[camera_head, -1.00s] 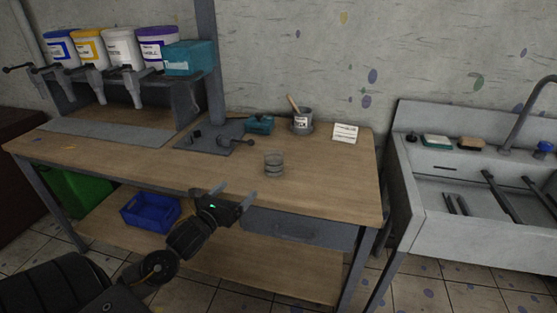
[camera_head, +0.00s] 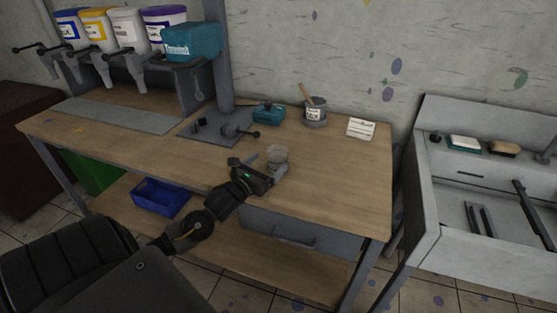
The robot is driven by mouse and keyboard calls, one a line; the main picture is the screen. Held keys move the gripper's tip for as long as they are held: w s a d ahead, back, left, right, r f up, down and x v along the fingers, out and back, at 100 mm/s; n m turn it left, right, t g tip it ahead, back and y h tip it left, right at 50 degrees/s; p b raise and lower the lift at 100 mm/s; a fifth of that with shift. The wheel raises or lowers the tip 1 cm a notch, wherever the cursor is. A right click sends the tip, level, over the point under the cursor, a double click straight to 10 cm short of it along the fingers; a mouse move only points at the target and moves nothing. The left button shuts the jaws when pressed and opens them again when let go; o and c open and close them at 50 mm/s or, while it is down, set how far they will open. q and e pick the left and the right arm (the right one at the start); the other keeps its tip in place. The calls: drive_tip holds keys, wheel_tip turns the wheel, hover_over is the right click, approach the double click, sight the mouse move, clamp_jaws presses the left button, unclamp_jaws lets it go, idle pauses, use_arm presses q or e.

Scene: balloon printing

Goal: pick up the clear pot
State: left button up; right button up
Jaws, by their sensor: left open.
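The clear pot (camera_head: 278,154) is a small see-through cylinder standing upright on the wooden table (camera_head: 330,190), right of the middle. My left gripper (camera_head: 266,164) is open, with its fingers pointing toward the pot at its near side. One finger shows left of the pot and the other at its lower right. The gripper body hides part of the pot's lower front. I cannot tell whether the fingers touch it. My right gripper is not in view.
Behind the pot are a teal device (camera_head: 269,113), a grey container with a wooden stick (camera_head: 315,111) and a white card (camera_head: 361,128). A dark plate with a small lever (camera_head: 215,131) lies to the left. A sink (camera_head: 440,195) stands on the right. The front right tabletop is clear.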

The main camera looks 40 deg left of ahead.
sight(271, 161)
use_arm(q)
drive_tip(key=shift+w, duration=0.35)
drive_tip(key=shift+r, duration=0.1)
drive_tip(key=shift+w, duration=0.1)
drive_tip(key=w+p, duration=0.1)
drive_tip(key=w, duration=0.3)
drive_tip(key=shift+w+a+p, duration=0.1)
drive_tip(key=shift+w+p, duration=0.15)
drive_tip(key=shift+p, duration=0.05)
drive_tip(key=shift+w, duration=0.2)
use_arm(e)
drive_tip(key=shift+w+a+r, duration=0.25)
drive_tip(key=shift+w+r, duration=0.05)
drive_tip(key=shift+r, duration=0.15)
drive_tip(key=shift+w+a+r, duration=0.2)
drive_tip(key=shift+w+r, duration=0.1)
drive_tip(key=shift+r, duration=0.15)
use_arm(q)
drive_tip(key=c, duration=1)
drive_tip(key=shift+c, duration=0.3)
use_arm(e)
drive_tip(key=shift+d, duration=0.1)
